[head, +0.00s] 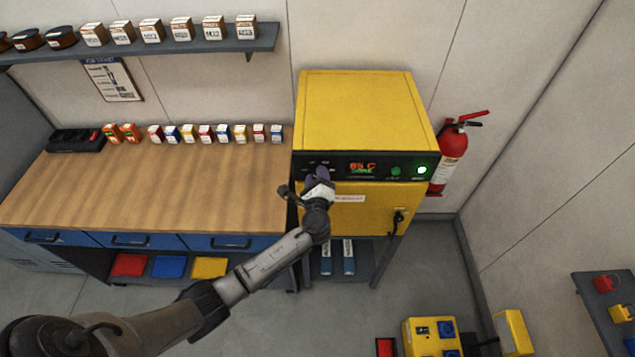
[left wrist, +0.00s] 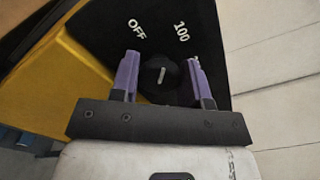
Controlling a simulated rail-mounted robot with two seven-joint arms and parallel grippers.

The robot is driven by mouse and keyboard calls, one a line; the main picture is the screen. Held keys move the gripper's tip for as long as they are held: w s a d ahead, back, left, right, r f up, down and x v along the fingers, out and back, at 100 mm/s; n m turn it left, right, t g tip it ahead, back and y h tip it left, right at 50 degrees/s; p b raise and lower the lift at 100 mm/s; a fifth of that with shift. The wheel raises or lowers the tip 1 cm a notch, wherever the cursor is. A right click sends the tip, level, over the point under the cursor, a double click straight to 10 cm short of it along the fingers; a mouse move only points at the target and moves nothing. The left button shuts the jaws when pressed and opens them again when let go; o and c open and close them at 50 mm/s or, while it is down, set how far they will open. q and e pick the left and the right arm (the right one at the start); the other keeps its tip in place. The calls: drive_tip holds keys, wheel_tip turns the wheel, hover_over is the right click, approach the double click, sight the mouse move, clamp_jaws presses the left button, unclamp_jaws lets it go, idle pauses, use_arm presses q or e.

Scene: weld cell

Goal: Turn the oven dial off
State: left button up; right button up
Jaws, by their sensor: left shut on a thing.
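The yellow oven (head: 365,110) stands right of the workbench, with a black control panel (head: 380,167) on its front. A display on it reads what looks like 85 C in red, and a light at its right end glows green. The oven dial (left wrist: 160,76) is a black round knob with a white pointer line, in the left wrist view. OFF and 100 are printed on the panel (left wrist: 205,40) beyond it. My left gripper (left wrist: 162,75) has its purple fingers on either side of the dial, shut on it. In the head view my left gripper (head: 318,178) hides the dial. My right gripper is not in view.
A wooden workbench (head: 150,190) with several small boxes at its back is left of the oven. A red fire extinguisher (head: 449,155) hangs at the oven's right. Yellow equipment (head: 430,337) stands on the floor in front. The oven's door handle (head: 398,219) sticks out.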

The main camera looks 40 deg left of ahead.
use_arm(q)
drive_tip(key=shift+f+n+b, duration=0.15)
drive_tip(key=shift+n+b, duration=3.35)
drive_tip(key=shift+n, duration=0.3)
drive_tip(key=o, duration=0.9)
drive_tip(key=shift+c, duration=0.2)
drive_tip(key=b+v, duration=0.1)
drive_tip(key=v, duration=1.3)
